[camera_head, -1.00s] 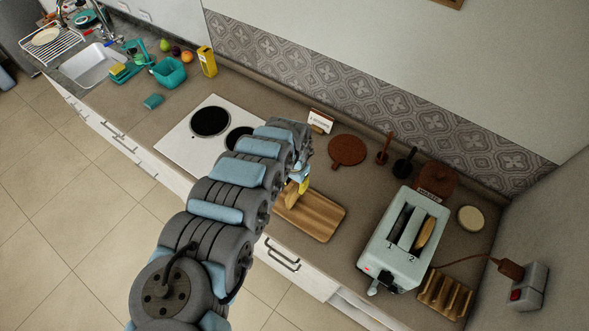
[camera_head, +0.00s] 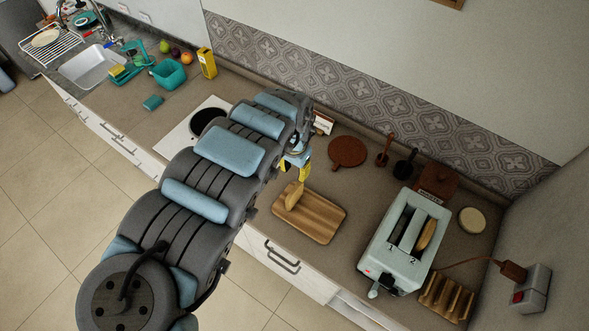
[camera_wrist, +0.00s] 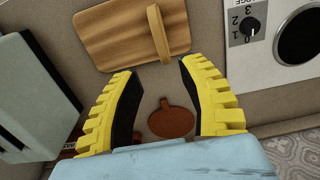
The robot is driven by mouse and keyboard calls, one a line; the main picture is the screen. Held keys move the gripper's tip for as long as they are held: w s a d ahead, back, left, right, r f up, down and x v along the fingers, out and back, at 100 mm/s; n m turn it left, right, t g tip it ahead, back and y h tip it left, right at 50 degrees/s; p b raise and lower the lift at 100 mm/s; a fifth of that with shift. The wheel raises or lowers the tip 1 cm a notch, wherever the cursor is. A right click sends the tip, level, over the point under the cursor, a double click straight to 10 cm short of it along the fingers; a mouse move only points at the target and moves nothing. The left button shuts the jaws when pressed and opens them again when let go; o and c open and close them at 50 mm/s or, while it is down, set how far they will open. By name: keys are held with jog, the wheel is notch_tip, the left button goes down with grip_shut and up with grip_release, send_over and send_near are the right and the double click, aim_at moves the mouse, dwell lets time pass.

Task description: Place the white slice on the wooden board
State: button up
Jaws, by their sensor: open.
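A pale tan bread slice (camera_head: 293,196) stands on edge at the left part of the wooden board (camera_head: 322,222). In the wrist view the slice (camera_wrist: 160,34) shows as a thin upright edge on the board (camera_wrist: 110,36). My gripper (camera_head: 302,167), with yellow fingers, is above and behind the slice, apart from it. In the wrist view my gripper (camera_wrist: 158,70) is open and empty, its fingers wide apart. Another, browner slice (camera_head: 426,236) sits in a slot of the pale toaster (camera_head: 391,257).
A wooden rack (camera_head: 446,297) stands right of the toaster, with a round pale item (camera_head: 471,220) behind. A round brown trivet (camera_head: 347,151) lies behind the board. The white hob (camera_head: 185,136) is to the left, partly hidden by my arm. Counter between board and toaster is clear.

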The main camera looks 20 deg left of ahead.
jog(key=shift+r, duration=0.3)
